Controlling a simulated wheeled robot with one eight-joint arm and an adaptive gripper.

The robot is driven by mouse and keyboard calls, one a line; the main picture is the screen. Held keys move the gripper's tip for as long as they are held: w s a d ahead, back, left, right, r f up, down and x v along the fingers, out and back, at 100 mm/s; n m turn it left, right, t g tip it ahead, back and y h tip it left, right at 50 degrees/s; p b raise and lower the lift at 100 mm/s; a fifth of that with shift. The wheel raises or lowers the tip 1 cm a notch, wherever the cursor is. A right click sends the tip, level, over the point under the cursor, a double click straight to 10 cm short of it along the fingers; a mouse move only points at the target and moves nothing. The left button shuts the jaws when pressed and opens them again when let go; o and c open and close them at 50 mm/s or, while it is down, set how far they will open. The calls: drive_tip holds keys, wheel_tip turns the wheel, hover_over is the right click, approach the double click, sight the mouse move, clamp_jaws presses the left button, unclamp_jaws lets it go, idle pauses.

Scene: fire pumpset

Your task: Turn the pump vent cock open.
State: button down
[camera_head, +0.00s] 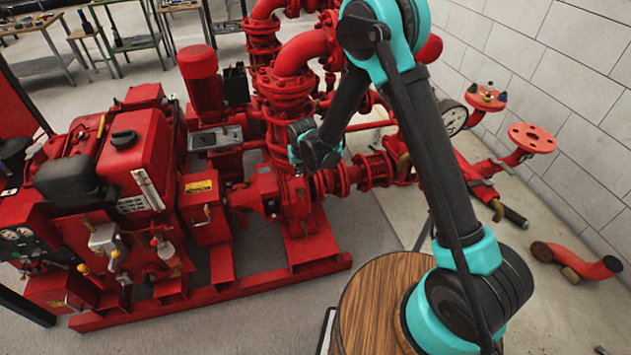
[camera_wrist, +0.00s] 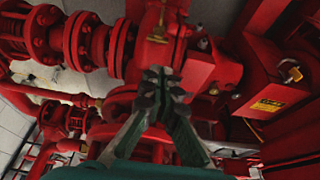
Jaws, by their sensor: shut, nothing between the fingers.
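The red pump casing (camera_wrist: 150,70) fills the middle of the wrist view, in front of my gripper. A small brass fitting (camera_wrist: 158,30) stands out on it just above my fingertips; it may be the vent cock, but its handle position is not clear. My gripper (camera_wrist: 161,82) is shut and empty, with its fingertips together and apart from the brass fitting in the picture. In the head view, the end of my arm is at the red pump (camera_head: 292,195), and the vent cock cannot be made out there.
Red flanged pipes (camera_wrist: 95,42) run left of the pump. The red engine (camera_head: 130,150) is left of the pump. A round wooden top (camera_head: 370,300) is near my arm.

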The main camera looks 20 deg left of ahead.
sight(301, 189)
drive_tip(key=shift+x, duration=5.6)
drive_tip(key=shift+a, duration=0.1)
